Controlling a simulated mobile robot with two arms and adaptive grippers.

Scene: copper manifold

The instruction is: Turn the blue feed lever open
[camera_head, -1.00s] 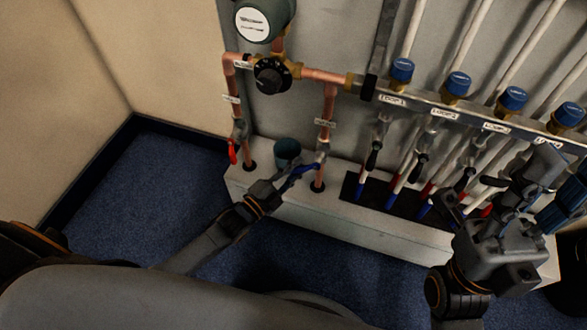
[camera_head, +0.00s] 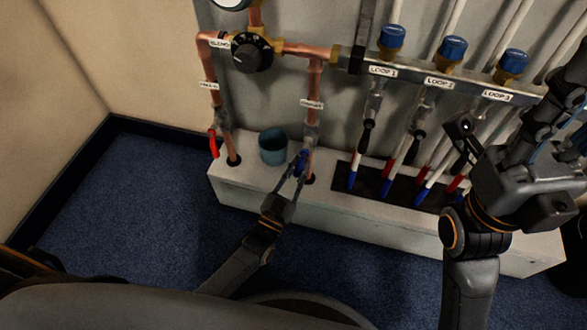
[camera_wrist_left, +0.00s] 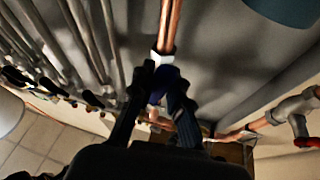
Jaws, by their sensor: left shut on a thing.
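The blue feed lever (camera_head: 302,160) sits on the valve low on the right copper pipe (camera_head: 314,95). It now points down toward me, roughly in line with that pipe. My left gripper (camera_head: 298,170) is shut on the lever, with a finger on each side. The left wrist view shows a bit of the blue lever (camera_wrist_left: 167,76) between the dark fingers (camera_wrist_left: 160,88); the fingers hide most of it. My right gripper (camera_head: 500,132) is at the right, fingers spread and empty, in front of the loop pipes.
A red lever (camera_head: 213,143) hangs on the left copper pipe. Blue-capped loop valves (camera_head: 452,50) line the manifold at right. The blue floor (camera_head: 130,220) at left is clear.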

